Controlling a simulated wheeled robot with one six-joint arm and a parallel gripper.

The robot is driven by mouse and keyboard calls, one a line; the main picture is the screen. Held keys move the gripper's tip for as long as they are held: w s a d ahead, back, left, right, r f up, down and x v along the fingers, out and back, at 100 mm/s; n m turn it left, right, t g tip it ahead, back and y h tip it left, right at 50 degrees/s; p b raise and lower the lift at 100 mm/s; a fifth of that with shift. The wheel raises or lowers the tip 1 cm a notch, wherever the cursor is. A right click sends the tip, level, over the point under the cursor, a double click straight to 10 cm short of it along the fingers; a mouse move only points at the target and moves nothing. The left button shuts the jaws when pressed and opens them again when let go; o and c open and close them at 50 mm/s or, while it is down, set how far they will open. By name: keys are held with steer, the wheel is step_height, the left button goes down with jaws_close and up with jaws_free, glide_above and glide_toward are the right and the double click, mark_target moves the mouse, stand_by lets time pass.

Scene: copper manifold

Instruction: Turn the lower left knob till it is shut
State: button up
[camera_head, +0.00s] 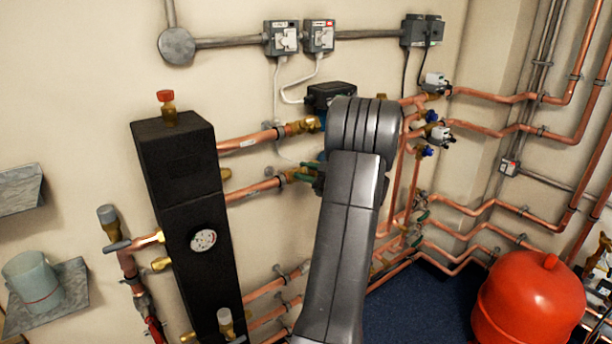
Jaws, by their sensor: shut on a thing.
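My grey arm (345,230) rises through the middle of the view and covers much of the manifold. My gripper is hidden behind it, so neither its jaws nor what they touch can be seen. A dark green handle or knob (312,178) shows just left of my arm, at the end of a lower copper pipe with a brass fitting (290,176). It is partly covered, and its setting cannot be read. Green handles (420,215) also show right of my arm on the lower pipes. I cannot tell which of these is the lower left knob.
A tall black insulated box (185,185) with a gauge stands left of my arm. A black pump (328,94) is above. Copper pipes with blue knobs (431,116) run right. A red vessel (532,303) stands at lower right. Blue floor (410,305) shows between.

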steer(key=o, duration=1)
steer(key=shift+d, duration=0.1)
steer(key=b+v, duration=0.1)
steer(key=v, duration=1.2)
steer(key=shift+d, duration=0.3)
steer(key=shift+s, duration=0.1)
steer(key=p+x, duration=0.1)
steer(key=x, duration=1.2)
steer(key=shift+a, duration=0.45)
steer(key=shift+m, duration=0.3)
